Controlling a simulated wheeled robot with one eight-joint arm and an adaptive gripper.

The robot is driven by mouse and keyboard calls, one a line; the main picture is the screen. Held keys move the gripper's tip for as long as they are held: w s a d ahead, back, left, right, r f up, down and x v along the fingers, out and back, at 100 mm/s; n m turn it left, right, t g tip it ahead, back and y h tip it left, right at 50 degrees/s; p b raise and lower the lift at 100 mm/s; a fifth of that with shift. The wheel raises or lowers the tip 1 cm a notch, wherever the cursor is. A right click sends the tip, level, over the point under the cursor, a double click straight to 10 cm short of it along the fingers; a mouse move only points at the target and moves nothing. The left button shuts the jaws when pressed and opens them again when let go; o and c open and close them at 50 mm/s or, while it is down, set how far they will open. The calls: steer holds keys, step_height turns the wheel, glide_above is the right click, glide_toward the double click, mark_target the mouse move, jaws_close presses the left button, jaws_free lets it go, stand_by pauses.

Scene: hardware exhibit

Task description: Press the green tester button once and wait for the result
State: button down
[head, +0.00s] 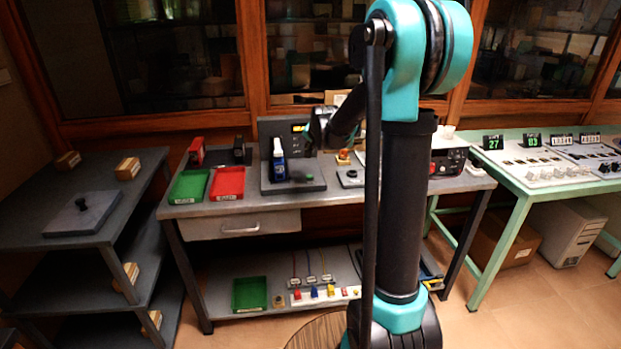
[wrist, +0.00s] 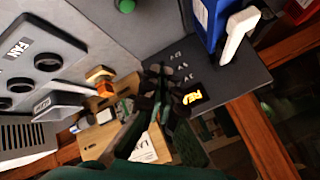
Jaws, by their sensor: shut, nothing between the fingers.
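The tester stands at the back of the grey bench. Its dark upright panel (head: 270,127) carries a small lit yellow display, whose text I cannot read surely; the display (wrist: 194,95) is also in the wrist view. A blue device (head: 279,168) with a white top stands on the tester's base, and its blue side (wrist: 205,20) shows in the wrist view. The green button (wrist: 125,5) is at the top edge of the wrist view, apart from my fingers; in the head view it is small and dark (head: 307,178). My gripper (wrist: 160,75) is shut and empty, near the panel.
A green tray (head: 188,186) and a red tray (head: 227,183) lie left of the tester. A grey box with round knobs (wrist: 45,62) and small wooden blocks are near my gripper. A pale green table (head: 530,181) stands at the right.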

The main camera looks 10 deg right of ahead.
mark_target(310, 177)
steer(key=shift+f, duration=0.1)
steer(key=shift+f, duration=4.35)
steer(key=shift+f, duration=0.1)
steer(key=shift+f, duration=0.3)
steer(key=shift+f, duration=0.4)
steer(key=shift+r, duration=0.85)
steer(key=shift+r, duration=2.5)
